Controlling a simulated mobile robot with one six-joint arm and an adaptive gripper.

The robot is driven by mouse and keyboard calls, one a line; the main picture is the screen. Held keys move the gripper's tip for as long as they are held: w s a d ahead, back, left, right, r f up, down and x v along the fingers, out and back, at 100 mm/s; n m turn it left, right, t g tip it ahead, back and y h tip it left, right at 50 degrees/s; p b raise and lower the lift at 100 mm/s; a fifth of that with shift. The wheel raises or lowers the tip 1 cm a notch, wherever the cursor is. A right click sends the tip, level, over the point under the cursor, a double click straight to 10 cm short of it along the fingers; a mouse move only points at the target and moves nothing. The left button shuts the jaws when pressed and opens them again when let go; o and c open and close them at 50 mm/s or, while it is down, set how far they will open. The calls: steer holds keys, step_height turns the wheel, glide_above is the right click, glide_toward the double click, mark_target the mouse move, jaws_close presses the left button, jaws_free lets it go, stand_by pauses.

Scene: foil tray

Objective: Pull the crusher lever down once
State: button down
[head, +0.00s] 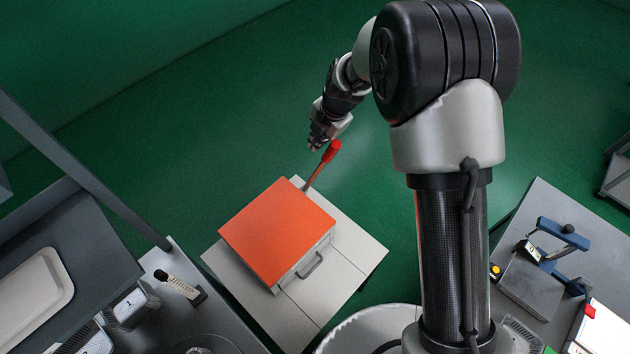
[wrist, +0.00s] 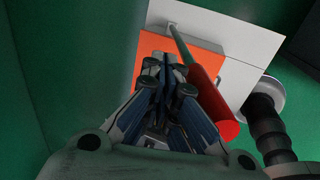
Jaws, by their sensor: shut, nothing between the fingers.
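The crusher (head: 277,231) is a box with an orange top and a handled drawer on its front, standing on a white table. Its lever (head: 321,166) slants up from the back right side and ends in a red grip (head: 332,150). In the wrist view the red grip (wrist: 213,100) lies just right of my fingers, and the lever rod (wrist: 181,44) runs up to the box. My gripper (head: 315,143) is shut and empty, close above and beside the red grip. I cannot tell whether it touches the grip. Part of the orange top (wrist: 150,68) is hidden behind my fingers.
A grey bench with numbered bins (head: 130,305) and a pale tray (head: 35,290) is at the left. A grey table with a blue-framed device (head: 558,240) is at the right. Green floor behind the crusher is clear.

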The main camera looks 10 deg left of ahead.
steer(key=shift+s+d+b, duration=0.35)
steer(key=shift+d+b, duration=0.2)
steer(key=shift+b, duration=0.05)
steer(key=shift+s+d+b, duration=0.3)
steer(key=shift+d+b, duration=0.25)
steer(key=shift+b, duration=0.05)
steer(key=s+d+f+b, duration=0.3)
steer(key=d+b, duration=0.2)
steer(key=b, duration=0.3)
steer(key=shift+s+d, duration=0.25)
steer(key=shift+d, duration=0.15)
steer(key=shift+f+b, duration=0.15)
steer(key=shift+b, duration=0.25)
